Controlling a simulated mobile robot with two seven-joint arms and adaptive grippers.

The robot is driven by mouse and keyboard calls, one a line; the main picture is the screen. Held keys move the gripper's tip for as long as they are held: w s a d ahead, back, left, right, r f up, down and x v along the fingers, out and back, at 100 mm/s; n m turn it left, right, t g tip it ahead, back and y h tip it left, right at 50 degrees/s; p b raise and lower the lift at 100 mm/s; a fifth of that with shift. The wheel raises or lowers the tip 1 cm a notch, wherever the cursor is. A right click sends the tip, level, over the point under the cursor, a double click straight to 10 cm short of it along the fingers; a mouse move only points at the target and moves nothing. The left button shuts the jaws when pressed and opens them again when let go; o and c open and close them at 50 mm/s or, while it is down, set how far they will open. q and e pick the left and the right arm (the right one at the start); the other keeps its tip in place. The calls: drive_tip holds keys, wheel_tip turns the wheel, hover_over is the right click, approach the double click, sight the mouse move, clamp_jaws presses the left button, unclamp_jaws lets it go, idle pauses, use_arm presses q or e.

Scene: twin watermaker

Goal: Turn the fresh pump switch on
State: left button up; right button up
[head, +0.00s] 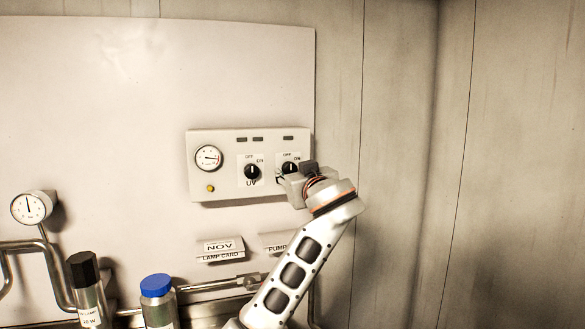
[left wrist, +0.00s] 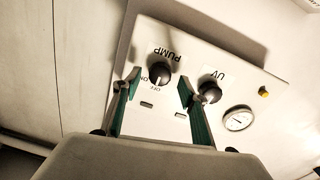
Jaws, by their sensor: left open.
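The pump switch (head: 290,168) is a black rotary knob at the right of a pale control panel, with OFF above it and ON to its upper right. It shows more clearly in the left wrist view (left wrist: 160,72), where the panel looks upside down. Its white mark seems to point towards OFF, but is small. My left gripper (left wrist: 157,83) is open, with its green-sided fingers on either side of the pump knob. I cannot tell whether they touch it. In the head view the left gripper (head: 287,178) partly covers the knob and its label. My right gripper is not in view.
The UV knob (head: 252,171) is close beside the pump knob, near one finger in the wrist view. The panel (head: 225,185) also has a gauge (head: 208,157) and a yellow button (head: 210,188). Below are card holders (head: 220,248), pipes and a blue-capped bottle (head: 157,286).

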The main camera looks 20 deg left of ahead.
use_arm(q)
drive_tip(key=shift+x, duration=0.75)
drive_tip(key=c, duration=1.1)
